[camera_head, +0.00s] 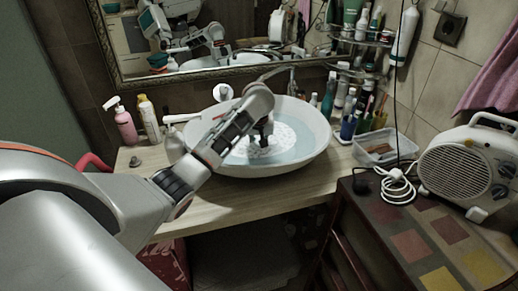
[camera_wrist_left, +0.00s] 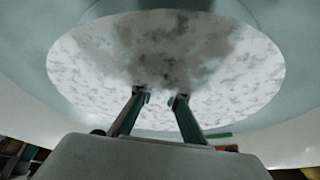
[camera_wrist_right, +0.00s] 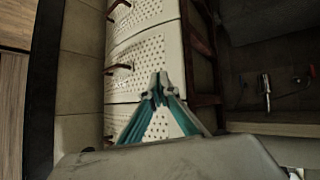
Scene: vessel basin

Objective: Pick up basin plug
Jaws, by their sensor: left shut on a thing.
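The round white basin (camera_head: 322,143) stands on the wooden counter and holds pale water with a mottled white patch, also seen in the left wrist view (camera_wrist_left: 90,65). My left gripper (camera_head: 262,138) reaches down into the basin; its fingertips (camera_wrist_left: 160,97) are at the mottled patch. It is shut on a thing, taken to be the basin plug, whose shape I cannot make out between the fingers. My right gripper (camera_wrist_right: 160,85) is off the head view; its fingertips are close together with nothing visible between them.
A small dark stopper-like item (camera_head: 135,161) lies on the counter's left. A pink bottle (camera_head: 124,124) and other bottles stand behind it. The faucet (camera_head: 285,72) arches behind the basin. Toiletries, a clear tray (camera_head: 382,158) and a heater (camera_head: 468,165) are at right. The counter's front left is clear.

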